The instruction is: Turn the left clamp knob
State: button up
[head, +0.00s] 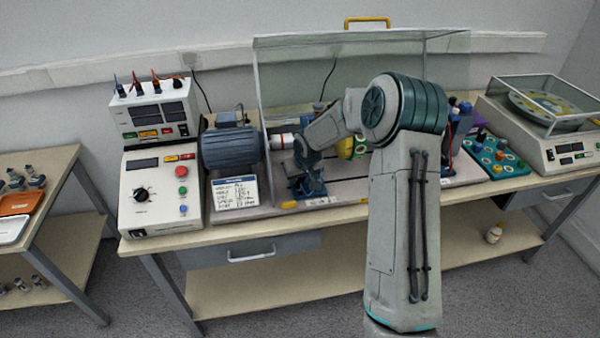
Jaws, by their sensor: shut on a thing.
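My gripper (303,163) reaches down at the left end of the rig, just right of the motor's shaft coupling. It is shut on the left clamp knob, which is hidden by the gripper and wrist. The knob's place is at the top of the dark blue left bearing pedestal (311,186), which stands on the rig's base plate. My forearm covers the middle and right of the rig, and the fingertips are too small to make out clearly.
A control box (161,187) is further left. A balance machine (545,120) is at right.

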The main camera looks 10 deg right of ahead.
jog(key=n+p, duration=0.1)
jog(key=n+y+p, duration=0.1)
jog(key=n, duration=0.1)
jog(key=n+y+p, duration=0.1)
jog(key=n, duration=0.1)
jog(key=shift+w+d+g, duration=0.1)
jog(key=shift+d+g, duration=0.15)
jog(key=shift+g, duration=0.05)
jog(key=shift+n, duration=0.3)
jog(key=o, duration=1)
jog(key=b+v, duration=0.1)
jog(key=v, duration=1.2)
jog(key=shift+r, duration=0.45)
